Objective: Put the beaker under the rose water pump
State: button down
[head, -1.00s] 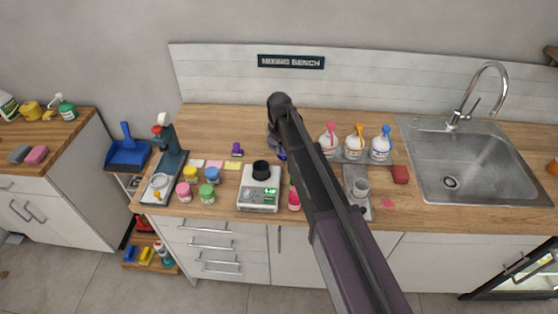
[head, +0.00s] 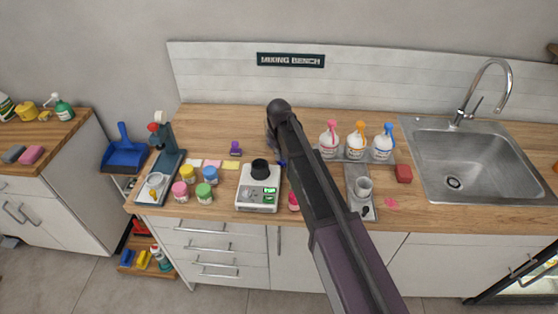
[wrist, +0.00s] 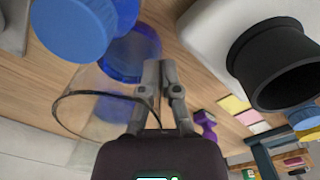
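A clear glass beaker (wrist: 90,112) with a dark rim is in the wrist view, tilted in the picture. My gripper (wrist: 160,68) has its fingers close together at the beaker's side wall and appears shut on it. In the head view my arm hides most of the gripper and the beaker. Three white pump bottles with a pink pump (head: 329,140), an orange pump (head: 355,140) and a blue pump (head: 383,143) stand in a row right of my arm. Their labels are too small to read, so I cannot tell which is rose water. My gripper is left of this row.
A grey tray (head: 354,172) in front of the bottles holds a small pale cup (head: 363,186). A white scale (head: 243,195) with a black cup and several coloured jars stand left of my arm.

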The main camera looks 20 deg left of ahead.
jog(key=shift+f, duration=0.4)
jog(key=c, duration=0.8)
grip_release()
jog(key=shift+r, duration=0.25)
notch_tip(320, 180, up, 12)
jog(key=p, duration=1.1)
jog(key=shift+p, duration=0.4)
jog(key=shift+s+f, duration=0.1)
jog(key=s+d+m, duration=0.4)
jog(key=s+d, duration=0.1)
jog(key=d, duration=0.8)
jog(key=s+d+m, duration=0.4)
jog(key=s+d, duration=0.1)
jog(key=d, duration=0.9)
jog(key=s+d+m, duration=0.3)
jog(key=s+d, duration=0.2)
jog(key=d, duration=0.8)
jog(key=shift+d+m, duration=0.4)
